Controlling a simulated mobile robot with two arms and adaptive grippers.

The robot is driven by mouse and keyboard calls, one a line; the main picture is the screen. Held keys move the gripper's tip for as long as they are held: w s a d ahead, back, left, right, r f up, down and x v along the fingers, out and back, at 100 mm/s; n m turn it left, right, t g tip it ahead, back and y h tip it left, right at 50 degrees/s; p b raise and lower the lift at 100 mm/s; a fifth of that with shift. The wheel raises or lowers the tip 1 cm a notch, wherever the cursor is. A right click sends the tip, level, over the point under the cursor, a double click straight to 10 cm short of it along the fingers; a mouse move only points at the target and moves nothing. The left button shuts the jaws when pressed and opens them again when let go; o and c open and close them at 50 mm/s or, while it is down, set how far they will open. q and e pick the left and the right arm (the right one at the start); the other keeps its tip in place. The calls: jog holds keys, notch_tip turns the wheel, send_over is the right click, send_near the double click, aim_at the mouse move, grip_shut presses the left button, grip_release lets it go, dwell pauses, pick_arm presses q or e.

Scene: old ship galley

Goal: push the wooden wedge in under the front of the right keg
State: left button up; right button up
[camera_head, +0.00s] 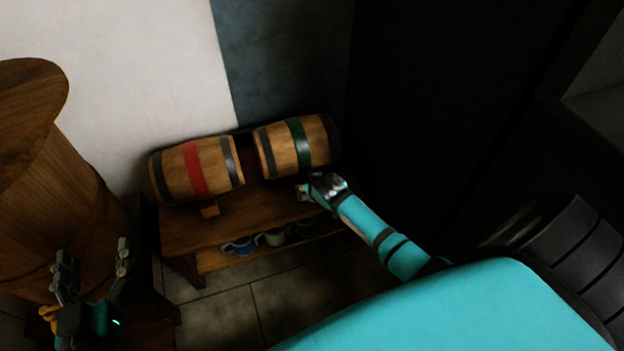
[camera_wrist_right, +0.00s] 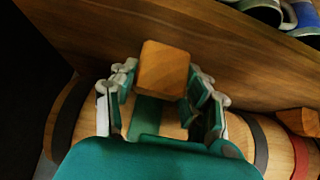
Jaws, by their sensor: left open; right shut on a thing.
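The right keg (camera_head: 298,147), with a green band, lies on its side on a wooden bench (camera_head: 188,236). My right gripper (camera_head: 308,191) is at the front of this keg, low over the bench top. In the right wrist view my right gripper (camera_wrist_right: 160,98) is shut on the wooden wedge (camera_wrist_right: 165,66), a small block between its fingers. The keg (camera_wrist_right: 75,118) shows behind and below the fingers there. Whether the wedge touches the keg cannot be told. My left gripper (camera_head: 94,270) is open and empty at the lower left, far from the kegs.
The left keg (camera_head: 221,160), with a red band, lies beside it with another wedge (camera_head: 209,210) at its front. Several mugs (camera_head: 270,238) stand on the lower shelf. A large wooden barrel (camera_head: 60,205) stands at the left.

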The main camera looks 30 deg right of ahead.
jog(key=shift+w+d, duration=0.15)
jog(key=shift+w, duration=0.4)
jog(key=shift+w+d+b, duration=0.1)
jog(key=shift+w+b, duration=0.25)
jog(key=shift+w+d+f+b, duration=0.15)
jog(key=shift+w+b, duration=0.1)
jog(key=shift+w, duration=0.35)
jog(key=shift+w+d+r+b, duration=0.1)
jog(key=shift+w+b, duration=0.15)
jog(key=shift+w, duration=0.3)
jog(key=o, duration=0.9)
pick_arm(q)
notch_tip(320, 180, up, 7)
jog(key=t+h, duration=0.1)
jog(key=t, duration=0.3)
jog(key=shift+s+d+r+h, duration=0.2)
jog(key=shift+s+d+h, duration=0.1)
jog(key=shift+d+h, duration=0.1)
pick_arm(e)
jog(key=shift+o, duration=0.2)
pick_arm(q)
jog(key=shift+a+f, duration=0.1)
jog(key=shift+f, duration=0.15)
pick_arm(e)
jog(key=shift+c, duration=0.5)
pick_arm(q)
jog(key=shift+f+y, duration=0.1)
jog(key=shift+y, duration=0.2)
